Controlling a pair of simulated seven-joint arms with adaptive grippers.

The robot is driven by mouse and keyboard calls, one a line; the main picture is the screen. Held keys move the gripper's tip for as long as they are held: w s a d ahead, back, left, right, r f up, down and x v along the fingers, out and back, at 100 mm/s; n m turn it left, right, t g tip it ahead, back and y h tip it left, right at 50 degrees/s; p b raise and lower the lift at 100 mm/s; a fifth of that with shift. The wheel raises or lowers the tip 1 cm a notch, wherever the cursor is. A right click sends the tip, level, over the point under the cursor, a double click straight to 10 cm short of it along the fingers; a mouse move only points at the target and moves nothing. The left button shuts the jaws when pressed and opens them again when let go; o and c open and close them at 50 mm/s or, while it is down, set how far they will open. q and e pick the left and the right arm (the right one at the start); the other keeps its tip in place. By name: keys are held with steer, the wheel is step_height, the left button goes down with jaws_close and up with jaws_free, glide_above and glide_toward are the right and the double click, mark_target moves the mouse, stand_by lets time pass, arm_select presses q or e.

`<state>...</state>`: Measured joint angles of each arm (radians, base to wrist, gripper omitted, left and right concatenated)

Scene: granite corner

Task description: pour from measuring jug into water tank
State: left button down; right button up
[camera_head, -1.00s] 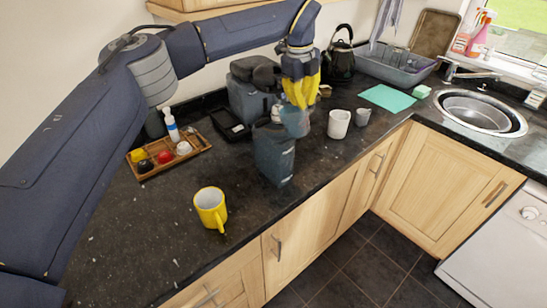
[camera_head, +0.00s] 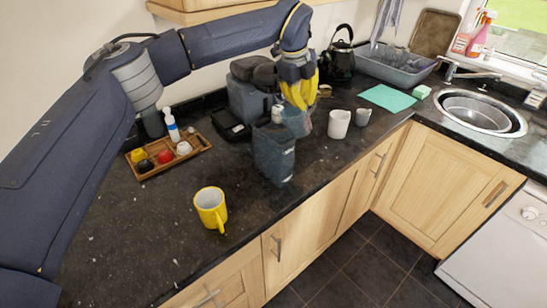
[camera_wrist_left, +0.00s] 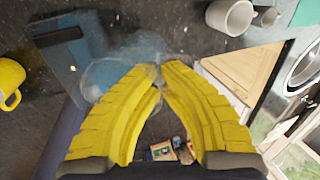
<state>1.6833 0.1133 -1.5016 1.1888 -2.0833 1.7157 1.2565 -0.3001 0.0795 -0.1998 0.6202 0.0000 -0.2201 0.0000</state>
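The water tank (camera_head: 274,155), a dark grey-blue upright box, stands near the counter's front edge. In the left wrist view the tank (camera_wrist_left: 68,62) is at the upper left. The measuring jug (camera_head: 297,122) is clear and hard to make out, just above and right of the tank's top. In the left wrist view the jug (camera_wrist_left: 108,70) overlaps the tank's side. My left gripper (camera_head: 300,104) has its yellow fingers closed together on the jug; the wrist view shows the fingertips (camera_wrist_left: 160,85) meeting at it. The jug's exact tilt and any water stream are unclear. My right gripper is out of view.
A yellow mug (camera_head: 210,207) stands front left and a wooden tray (camera_head: 147,170) with small items behind it. A dark coffee machine (camera_head: 247,95) stands behind the tank. A white cup (camera_head: 339,124) and grey mug (camera_head: 363,117) are to the right.

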arm_select(q)
steer(key=shift+s+a+r+t+h, duration=0.15)
steer(key=shift+r+t+h, duration=0.2)
steer(key=shift+t+h, duration=0.25)
steer(key=shift+s+a+r+t+h, duration=0.15)
steer(key=shift+r+t+h, duration=0.15)
steer(key=shift+t+h, duration=0.3)
stand_by(2.0)
steer(key=shift+s+a+r+t+h, duration=0.2)
steer(key=shift+a+r+t+h, duration=0.15)
steer(key=shift+h, duration=0.25)
steer(key=shift+s+a+r+t+h, duration=0.2)
steer(key=shift+t+h, duration=0.25)
steer(key=shift+h, duration=0.15)
stand_by(2.1)
steer(key=shift+r, duration=0.15)
steer(key=shift+s+a+r+t+h, duration=0.15)
steer(key=shift+a+r+t+h, duration=0.05)
steer(key=shift+t+h, duration=0.3)
stand_by(0.8)
